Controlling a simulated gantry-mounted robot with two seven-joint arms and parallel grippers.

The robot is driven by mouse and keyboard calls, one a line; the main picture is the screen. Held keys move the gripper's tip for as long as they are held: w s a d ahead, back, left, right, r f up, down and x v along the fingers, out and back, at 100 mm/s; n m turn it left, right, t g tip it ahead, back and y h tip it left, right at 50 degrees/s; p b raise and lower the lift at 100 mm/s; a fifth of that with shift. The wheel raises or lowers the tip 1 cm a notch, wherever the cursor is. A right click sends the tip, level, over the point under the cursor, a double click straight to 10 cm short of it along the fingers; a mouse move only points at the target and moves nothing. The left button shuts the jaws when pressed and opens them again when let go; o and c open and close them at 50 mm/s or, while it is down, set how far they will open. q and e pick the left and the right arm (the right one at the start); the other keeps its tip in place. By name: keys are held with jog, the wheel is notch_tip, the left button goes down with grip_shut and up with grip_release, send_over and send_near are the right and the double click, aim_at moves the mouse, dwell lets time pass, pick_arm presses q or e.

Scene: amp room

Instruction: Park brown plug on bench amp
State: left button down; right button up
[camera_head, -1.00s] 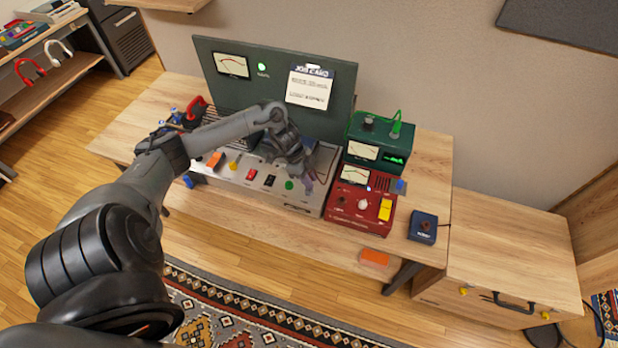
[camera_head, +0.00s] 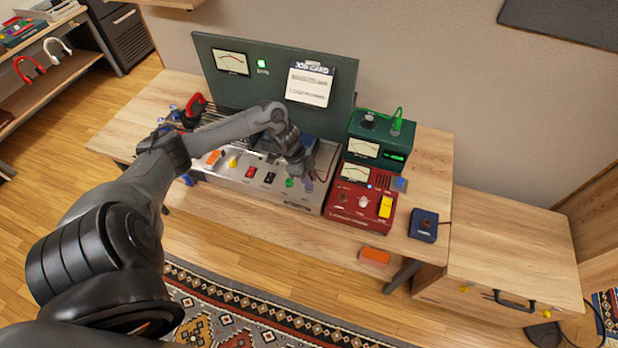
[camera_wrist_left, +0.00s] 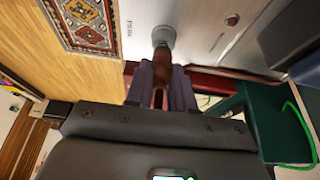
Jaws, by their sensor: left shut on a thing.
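The bench amp (camera_head: 232,174) is the long silver panel at the foot of the dark green upright board; its silver face also shows in the left wrist view (camera_wrist_left: 207,22). My left gripper (camera_head: 305,182) is over the amp's right end. In the left wrist view my left gripper (camera_wrist_left: 162,85) is shut on the brown plug (camera_wrist_left: 161,66), whose brown body shows between the fingers. A round grey end or collar (camera_wrist_left: 163,35) lies just beyond the brown body, by the amp's edge and a small dark label. I cannot tell whether the plug touches or enters a socket. My right gripper is not in view.
A red box (camera_head: 352,205) with a yellow switch stands right of the amp. A green box (camera_head: 380,140) with a green cable stands behind it. A small blue box (camera_head: 423,226) is further right. The wooden bench front (camera_head: 240,213) is mostly clear.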

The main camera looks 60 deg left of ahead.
pick_arm(q)
jog(key=shift+f, duration=0.5)
dwell(0.5)
jog(key=c, duration=0.9)
grip_release()
jog(key=shift+r, duration=0.1)
jog(key=p+v, duration=0.1)
jog(key=v, duration=0.9)
jog(key=shift+a+r, duration=0.1)
jog(key=shift+r, duration=0.2)
jog(key=shift+s, duration=0.1)
